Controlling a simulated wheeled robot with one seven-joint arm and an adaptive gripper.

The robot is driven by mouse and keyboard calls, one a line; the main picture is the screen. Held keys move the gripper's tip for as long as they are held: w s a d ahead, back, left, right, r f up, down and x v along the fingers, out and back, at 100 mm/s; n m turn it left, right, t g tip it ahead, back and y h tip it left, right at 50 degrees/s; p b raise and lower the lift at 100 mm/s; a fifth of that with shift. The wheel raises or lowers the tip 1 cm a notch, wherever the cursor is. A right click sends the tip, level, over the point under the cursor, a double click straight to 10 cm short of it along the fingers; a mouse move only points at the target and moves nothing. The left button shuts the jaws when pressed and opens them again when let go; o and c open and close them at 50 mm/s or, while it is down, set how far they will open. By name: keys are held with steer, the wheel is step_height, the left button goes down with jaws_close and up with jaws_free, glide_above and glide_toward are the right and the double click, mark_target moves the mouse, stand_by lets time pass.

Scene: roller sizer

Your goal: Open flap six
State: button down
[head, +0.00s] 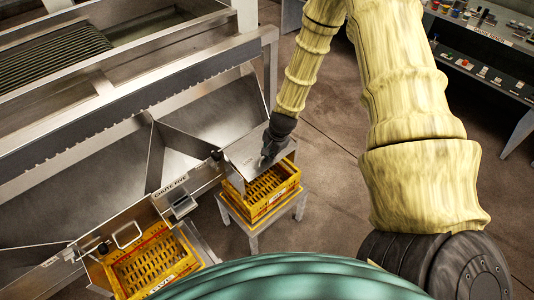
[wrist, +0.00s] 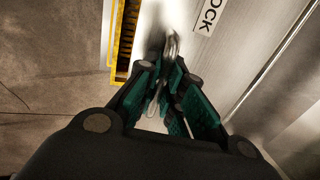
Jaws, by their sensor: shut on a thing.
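A flat metal flap (head: 243,153) is at the lower end of the chute right of the one labelled "CHUTE FIVE"; its own number is not readable. It juts out over a yellow crate (head: 268,190). My gripper (head: 272,146) is at the flap's outer right side. In the wrist view, my gripper (wrist: 172,105) is shut on a bent metal handle (wrist: 172,46), which runs between its green pads. Behind it is the plain metal flap face (wrist: 195,75), with a label partly reading "OCK". The fingers hide part of the handle.
The chute five flap (head: 128,235) with its wire handle is at the lower left, above another yellow crate (head: 150,265). The right crate stands on a small metal stand (head: 256,232). Open floor (head: 325,200) lies to its right. A shelf (head: 485,65) with small items is at top right.

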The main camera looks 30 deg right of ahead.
steer(key=shift+d+r, duration=0.1)
steer(key=shift+r, duration=0.15)
stand_by(0.3)
steer(key=c, duration=1.5)
jaws_free()
steer(key=shift+r, duration=0.1)
steer(key=shift+v, duration=5.9)
